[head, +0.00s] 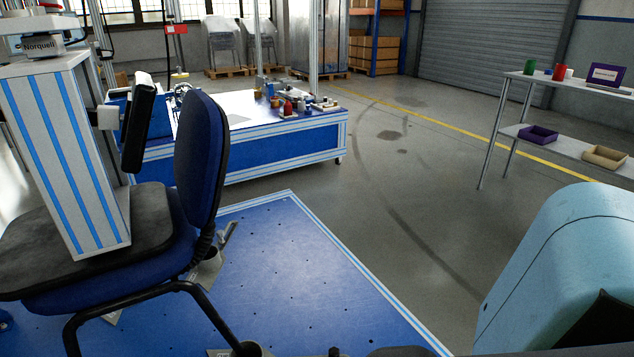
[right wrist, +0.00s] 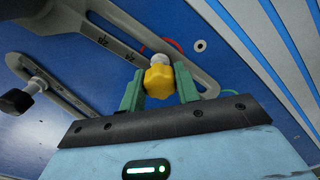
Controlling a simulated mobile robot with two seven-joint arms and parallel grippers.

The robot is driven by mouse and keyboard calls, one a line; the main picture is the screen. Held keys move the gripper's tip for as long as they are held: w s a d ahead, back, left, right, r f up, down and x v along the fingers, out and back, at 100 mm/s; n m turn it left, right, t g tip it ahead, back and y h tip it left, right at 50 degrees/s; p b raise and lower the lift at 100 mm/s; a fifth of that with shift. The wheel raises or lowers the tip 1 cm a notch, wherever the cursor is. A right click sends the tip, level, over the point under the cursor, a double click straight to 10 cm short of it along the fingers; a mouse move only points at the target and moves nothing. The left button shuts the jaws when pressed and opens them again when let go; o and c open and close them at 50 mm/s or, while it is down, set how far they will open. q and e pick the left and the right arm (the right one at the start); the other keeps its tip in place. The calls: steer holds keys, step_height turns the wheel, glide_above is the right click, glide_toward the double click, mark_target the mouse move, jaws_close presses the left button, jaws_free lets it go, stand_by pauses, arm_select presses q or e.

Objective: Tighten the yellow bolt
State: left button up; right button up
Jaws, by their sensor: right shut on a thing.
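In the right wrist view the yellow bolt (right wrist: 158,84) has a knob-like head and a pale shank. It sits at the slot of a grey metal bracket (right wrist: 112,30) on a blue panel. My right gripper (right wrist: 160,76) has its two green fingers on either side of the yellow head, shut on it. I cannot tell how far the bolt is screwed in. The bolt does not show in the head view. My left gripper is not in view.
A second grey bracket (right wrist: 62,92) with a black knob (right wrist: 16,102) lies close by. In the head view a blue office chair (head: 203,150) stands on a blue platform (head: 290,270), a striped column (head: 65,150) over its seat. A blue workbench (head: 250,155) stands behind.

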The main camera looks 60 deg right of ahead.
steer(key=o, duration=1)
steer(key=n, duration=0.3)
steer(key=shift+d+n+b, duration=0.1)
steer(key=shift+n+b, duration=0.25)
steer(key=shift+n, duration=0.05)
steer(key=shift+n, duration=0.3)
steer(key=n, duration=0.3)
steer(key=shift+n+b, duration=0.35)
steer(key=shift+n, duration=0.05)
